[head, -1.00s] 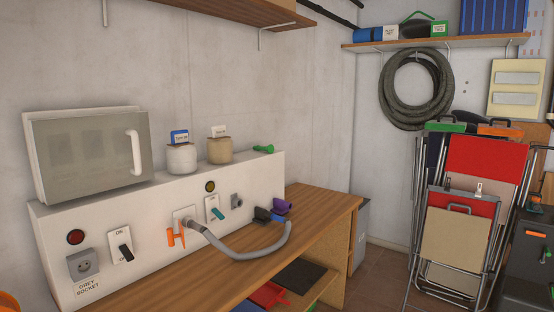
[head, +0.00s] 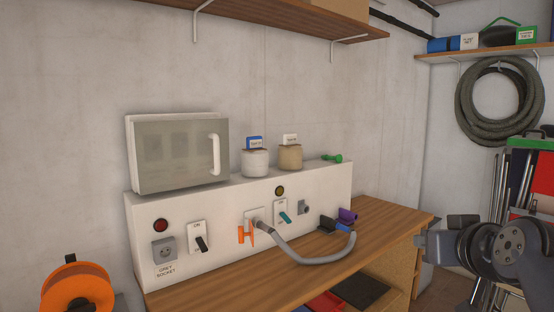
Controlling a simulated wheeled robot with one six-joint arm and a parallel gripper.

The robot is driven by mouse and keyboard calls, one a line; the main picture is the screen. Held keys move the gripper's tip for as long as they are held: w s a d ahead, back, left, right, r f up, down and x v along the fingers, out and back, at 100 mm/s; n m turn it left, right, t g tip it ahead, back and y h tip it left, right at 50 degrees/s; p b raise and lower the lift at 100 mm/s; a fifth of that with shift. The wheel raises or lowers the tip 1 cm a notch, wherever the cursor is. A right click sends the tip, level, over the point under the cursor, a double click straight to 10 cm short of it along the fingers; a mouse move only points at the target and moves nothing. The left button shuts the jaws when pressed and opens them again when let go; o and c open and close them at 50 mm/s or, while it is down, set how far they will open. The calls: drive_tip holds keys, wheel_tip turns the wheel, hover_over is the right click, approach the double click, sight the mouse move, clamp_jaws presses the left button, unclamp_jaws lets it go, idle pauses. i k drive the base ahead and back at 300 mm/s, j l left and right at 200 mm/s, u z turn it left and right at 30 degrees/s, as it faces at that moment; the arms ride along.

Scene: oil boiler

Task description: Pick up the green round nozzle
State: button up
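A small green nozzle (head: 333,158) lies on the top ledge of the white control box, near its right end, to the right of two jars. It has a rounded end and a narrower part. My arm shows at the right edge of the head view. Its grey end, with what seems to be my gripper (head: 424,246), is to the right of the bench and well apart from the nozzle. The fingers are too unclear to tell whether they are open or shut.
The white control box (head: 190,212) with switches and a socket stands on the wooden bench (head: 393,225). A white jar (head: 255,163) and a tan jar (head: 290,158) stand left of the green nozzle. A shelf hangs above.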

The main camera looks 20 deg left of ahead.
sight(338, 158)
drive_tip(key=i+l+u, duration=0.1)
drive_tip(key=i+u, duration=0.3)
drive_tip(key=i, duration=0.15)
drive_tip(key=i+l+u, duration=0.75)
drive_tip(key=i, duration=0.25)
drive_tip(key=i+l, duration=0.5)
drive_tip(key=i+l+u, duration=0.1)
drive_tip(key=i+l, duration=0.95)
drive_tip(key=l, duration=0.2)
